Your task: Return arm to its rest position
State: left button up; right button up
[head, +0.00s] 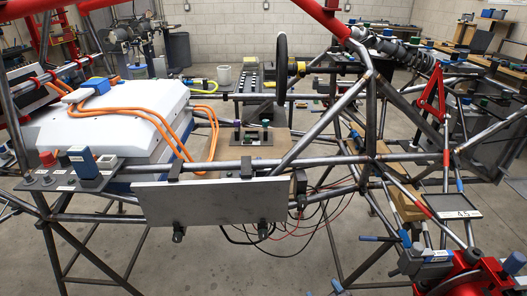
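Neither of my arms can be made out for certain, and neither gripper shows in the head view. The tube chassis (330,162) fills the middle of the view, with grey metal tubes and some red ones. A flat light-grey plate (213,203) hangs upright from its near rail.
A white box (115,112) with orange cables (140,112) sits at the left. A steering wheel (281,68) stands at the centre back. Thin loose wires (290,232) hang below the plate. A red and grey assembly (468,275) fills the lower right. Open floor (205,265) shows below.

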pick_arm(q)
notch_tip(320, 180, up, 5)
jog(key=p, duration=0.4)
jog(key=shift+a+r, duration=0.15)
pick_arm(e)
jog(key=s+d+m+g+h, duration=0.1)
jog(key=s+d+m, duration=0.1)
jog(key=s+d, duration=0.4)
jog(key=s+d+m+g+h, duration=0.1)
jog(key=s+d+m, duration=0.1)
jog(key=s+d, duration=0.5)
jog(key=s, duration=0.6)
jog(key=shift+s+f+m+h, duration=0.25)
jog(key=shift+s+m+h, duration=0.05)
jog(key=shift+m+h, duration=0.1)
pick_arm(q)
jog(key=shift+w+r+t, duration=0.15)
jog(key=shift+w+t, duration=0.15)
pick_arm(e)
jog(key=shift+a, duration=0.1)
